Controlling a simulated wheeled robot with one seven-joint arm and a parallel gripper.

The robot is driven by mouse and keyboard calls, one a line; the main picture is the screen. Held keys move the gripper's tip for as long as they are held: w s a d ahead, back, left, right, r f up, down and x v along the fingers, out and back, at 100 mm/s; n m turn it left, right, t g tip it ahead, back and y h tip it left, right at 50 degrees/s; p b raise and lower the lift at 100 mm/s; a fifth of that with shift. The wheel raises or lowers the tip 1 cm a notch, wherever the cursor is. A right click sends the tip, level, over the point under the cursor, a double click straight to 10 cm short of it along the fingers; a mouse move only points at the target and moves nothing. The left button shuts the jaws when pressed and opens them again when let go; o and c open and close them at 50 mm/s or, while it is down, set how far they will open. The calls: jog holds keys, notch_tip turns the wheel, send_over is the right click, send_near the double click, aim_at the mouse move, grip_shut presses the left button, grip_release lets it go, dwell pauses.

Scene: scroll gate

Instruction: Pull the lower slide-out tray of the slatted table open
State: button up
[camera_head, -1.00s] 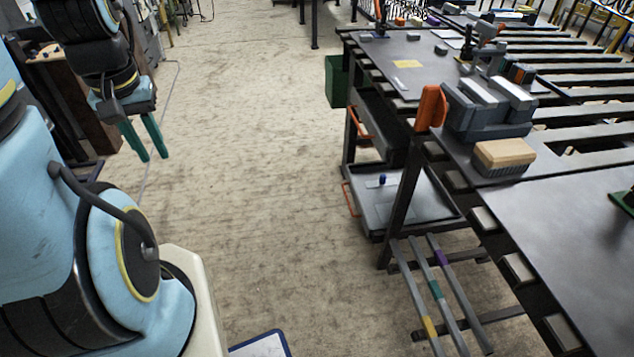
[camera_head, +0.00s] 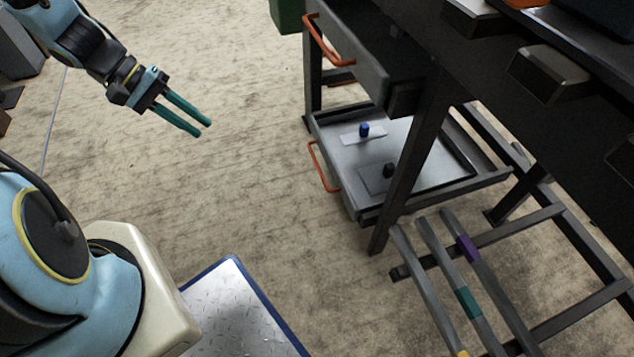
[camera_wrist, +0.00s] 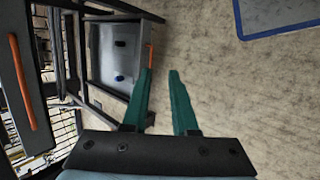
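The lower slide-out tray (camera_head: 410,150) is a shallow grey metal tray low under the slatted table (camera_head: 450,75). Its orange handle (camera_head: 322,166) is on its left end. A blue knob-like item (camera_head: 364,130) and a dark one (camera_head: 389,170) are on its floor. In the wrist view the tray (camera_wrist: 107,70) is left of the fingers, with its handle (camera_wrist: 149,55) just beyond the left fingertip. My gripper (camera_head: 205,129) has teal fingers spread apart and empty. It is left of the handle and higher, with clear space between; it also shows in the wrist view (camera_wrist: 161,72).
The upper drawer (camera_head: 345,50) with an orange handle (camera_head: 327,40) sits above the tray. A dark table leg (camera_head: 412,160) crosses in front of the tray. Long bars (camera_head: 462,270) lie on the lower rack at right. Open floor (camera_head: 240,190) lies left of the tray.

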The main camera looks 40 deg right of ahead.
jog(key=d+f+g+h+b, duration=0.1)
jog(key=d+f+h+b, duration=0.1)
jog(key=d+f+b, duration=0.4)
jog(key=d+f+h+b, duration=0.1)
jog(key=d+f+b, duration=0.15)
jog(key=f, duration=0.55)
jog(key=d+f+g+h+b, duration=0.1)
jog(key=d+f+h+b, duration=0.1)
jog(key=d+f+b, duration=0.4)
jog(key=t+h+b, duration=0.1)
jog(key=h+b, duration=0.3)
jog(key=b, duration=0.4)
send_near(317, 164)
jog(key=shift+n, duration=0.3)
jog(key=b+x, duration=0.1)
jog(key=x, duration=0.2)
jog(key=b+x, duration=0.1)
jog(key=x, duration=0.3)
jog(key=b+x, duration=0.2)
jog(key=x, duration=0.1)
jog(key=shift+d+f, duration=0.1)
jog(key=shift+f, duration=0.2)
grip_shut()
